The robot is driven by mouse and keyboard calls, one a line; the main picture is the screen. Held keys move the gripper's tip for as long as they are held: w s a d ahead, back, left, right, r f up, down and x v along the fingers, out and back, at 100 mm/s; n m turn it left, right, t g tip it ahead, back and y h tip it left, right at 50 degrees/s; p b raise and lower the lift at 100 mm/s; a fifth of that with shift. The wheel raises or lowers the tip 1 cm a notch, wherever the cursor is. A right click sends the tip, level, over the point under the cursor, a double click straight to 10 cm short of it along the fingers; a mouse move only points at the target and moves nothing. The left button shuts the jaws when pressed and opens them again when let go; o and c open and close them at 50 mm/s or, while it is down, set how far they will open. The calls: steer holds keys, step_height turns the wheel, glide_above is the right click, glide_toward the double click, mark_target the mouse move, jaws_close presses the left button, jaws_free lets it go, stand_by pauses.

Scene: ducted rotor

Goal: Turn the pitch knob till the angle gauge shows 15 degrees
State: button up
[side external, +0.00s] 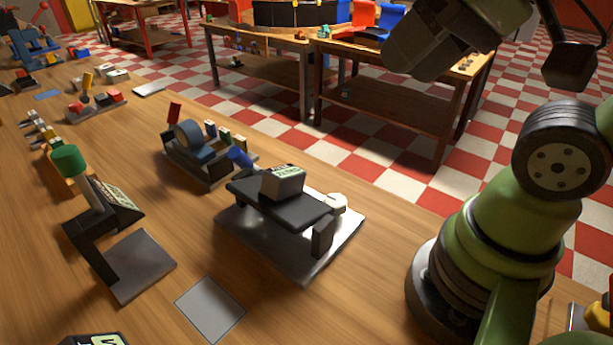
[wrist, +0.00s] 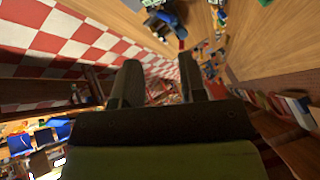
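A fixture stands mid-bench in the side view, with a metal base plate (side external: 340,232), a black raised bar (side external: 262,200) and a grey box (side external: 283,182) with a small green-and-white label. A white round part (side external: 337,202) and a blue cylinder (side external: 240,158) sit at its ends. I cannot tell which part is the pitch knob or the angle gauge, and no reading is legible. My gripper (wrist: 159,65) is open and empty in the wrist view, its two dark fingers apart. In the side view it is high at the upper right, well away from the fixture.
On the wooden bench (side external: 130,180), a green-capped stand (side external: 70,160) is at left, a fixture with a dark blue ring (side external: 190,137) lies behind, and a flat grey plate (side external: 210,308) is in front. Several small fixtures fill the far left.

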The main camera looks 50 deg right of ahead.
steer(key=o, duration=0.5)
steer(key=w, duration=0.1)
steer(key=w+f+m+g, duration=0.1)
steer(key=w+d+m, duration=0.1)
steer(key=shift+f+g, duration=0.3)
steer(key=shift+g, duration=0.1)
steer(key=m+g, duration=0.3)
steer(key=m, duration=0.1)
glide_above(337, 199)
steer(key=s, duration=0.2)
step_height(337, 199, down, 5)
steer(key=w+d+f+m+g+y, duration=0.1)
steer(key=d+f+m, duration=0.15)
steer(key=f, duration=0.35)
steer(key=w+d+f+m+g+y, duration=0.2)
steer(key=f+m, duration=0.2)
steer(key=f, duration=0.3)
steer(key=x, duration=0.9)
steer(key=shift+s+a+f, duration=0.15)
steer(key=shift+a+f, duration=0.05)
